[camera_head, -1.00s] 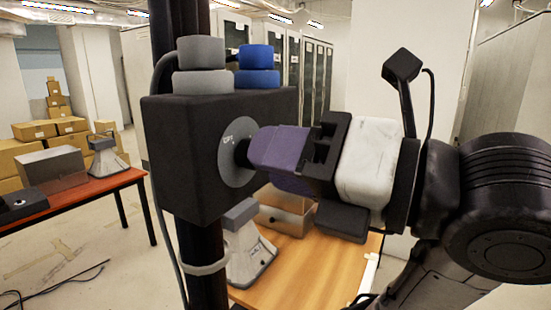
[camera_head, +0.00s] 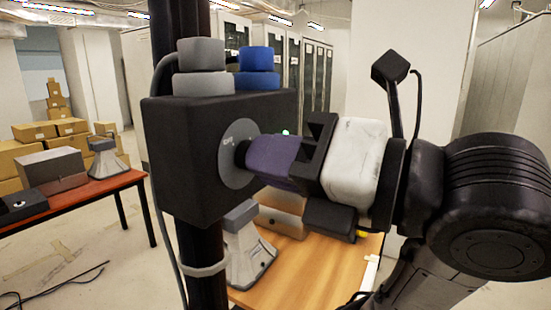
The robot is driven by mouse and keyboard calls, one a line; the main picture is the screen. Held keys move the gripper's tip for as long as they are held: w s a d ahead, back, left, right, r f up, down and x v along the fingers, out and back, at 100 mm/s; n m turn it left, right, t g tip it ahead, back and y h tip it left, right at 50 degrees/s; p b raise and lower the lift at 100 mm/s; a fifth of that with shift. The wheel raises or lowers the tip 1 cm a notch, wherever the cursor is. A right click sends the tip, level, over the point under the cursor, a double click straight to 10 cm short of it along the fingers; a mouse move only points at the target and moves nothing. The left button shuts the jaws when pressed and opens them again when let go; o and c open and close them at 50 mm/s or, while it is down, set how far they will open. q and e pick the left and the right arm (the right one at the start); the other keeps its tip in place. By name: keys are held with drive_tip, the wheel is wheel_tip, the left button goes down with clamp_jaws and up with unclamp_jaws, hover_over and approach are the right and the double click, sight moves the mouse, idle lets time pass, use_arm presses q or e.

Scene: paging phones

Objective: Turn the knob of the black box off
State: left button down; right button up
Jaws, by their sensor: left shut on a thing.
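The black box (camera_head: 205,195) is fixed to a dark vertical pole. A grey round dial plate (camera_head: 233,176) with a small, hard-to-read label is on its right-facing side. The black knob (camera_head: 242,153) stands at the plate's centre, mostly hidden by my gripper. My left gripper (camera_head: 262,157), with purple fingers and a white body, reaches in from the right. Its fingers are shut on the knob. My right gripper is not in view.
Grey (camera_head: 201,56) and blue (camera_head: 257,60) stacked cylinders stand on the box. A wooden table (camera_head: 300,275) below holds a grey device (camera_head: 247,250) and a metallic box. A red-brown table (camera_head: 90,187) and cardboard boxes are at left.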

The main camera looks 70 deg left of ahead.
use_arm(q)
drive_tip(key=shift+n, duration=0.4)
drive_tip(key=shift+n+b, duration=0.6)
drive_tip(key=shift+n, duration=7.9)
drive_tip(key=c, duration=1.2)
unclamp_jaws()
drive_tip(key=shift+o, duration=0.2)
drive_tip(key=shift+w, duration=0.1)
drive_tip(key=p+v, duration=0.1)
drive_tip(key=v, duration=1.2)
drive_tip(key=shift+w+d, duration=0.2)
drive_tip(key=shift+d, duration=0.05)
